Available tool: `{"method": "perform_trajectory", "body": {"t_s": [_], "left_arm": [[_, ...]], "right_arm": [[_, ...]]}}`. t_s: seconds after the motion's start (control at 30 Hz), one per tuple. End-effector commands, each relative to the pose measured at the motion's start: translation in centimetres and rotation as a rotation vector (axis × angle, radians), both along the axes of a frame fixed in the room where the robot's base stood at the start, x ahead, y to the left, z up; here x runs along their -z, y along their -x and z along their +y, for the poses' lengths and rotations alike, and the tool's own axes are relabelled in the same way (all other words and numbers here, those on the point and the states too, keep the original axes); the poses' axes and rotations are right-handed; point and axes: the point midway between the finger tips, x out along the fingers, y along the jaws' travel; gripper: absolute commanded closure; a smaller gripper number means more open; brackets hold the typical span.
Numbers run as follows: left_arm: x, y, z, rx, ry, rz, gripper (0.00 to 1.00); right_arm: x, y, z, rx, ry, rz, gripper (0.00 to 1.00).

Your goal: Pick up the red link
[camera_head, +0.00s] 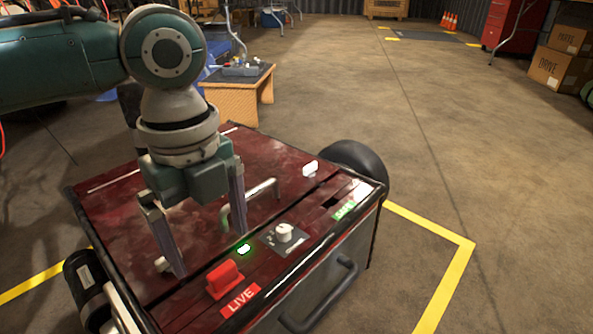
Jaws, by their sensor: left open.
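The red link (225,278) is a small red block with a raised grip. It sits upright on top of the dark red charger box (105,210), just behind the red LIVE label (240,299). My left gripper (211,252) points down over the box with its two fingers wide apart and nothing between them that I can see as held. The link is in front of the gripper, nearer the box's front edge, and appears apart from the fingers. My right gripper is not in view.
Near the link are a lit green lamp (244,249), a white knob (284,232), a green label (344,210) and a white piece (310,169). A metal handle (262,190) stands beside the right finger. A small wooden table (235,98) is behind. The floor to the right is clear.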

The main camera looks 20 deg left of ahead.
Motion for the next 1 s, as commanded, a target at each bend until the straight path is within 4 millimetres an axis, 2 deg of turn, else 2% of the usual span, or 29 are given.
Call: {"method": "perform_trajectory", "body": {"t_s": [0.03,0.27,0.6,0.87,0.9,1.0], "left_arm": [[1.6,0.0,0.0,0.000,0.000,0.000,0.03],[3.1,-0.1,0.0,0.000,0.000,-0.001,0.03],[7.5,-0.4,-0.1,0.000,0.000,0.000,0.03],[7.5,-0.4,-0.1,0.000,-0.001,-0.001,0.03],[7.5,-0.4,-0.1,0.000,-0.001,-0.001,0.04],[7.5,-0.4,-0.1,0.000,-0.001,-0.001,0.15]], "right_arm": [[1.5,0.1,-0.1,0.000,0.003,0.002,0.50],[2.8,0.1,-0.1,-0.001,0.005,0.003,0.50],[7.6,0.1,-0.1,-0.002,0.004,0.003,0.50],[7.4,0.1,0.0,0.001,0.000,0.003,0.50],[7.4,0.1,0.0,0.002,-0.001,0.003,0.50],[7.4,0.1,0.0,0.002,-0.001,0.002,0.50]]}}
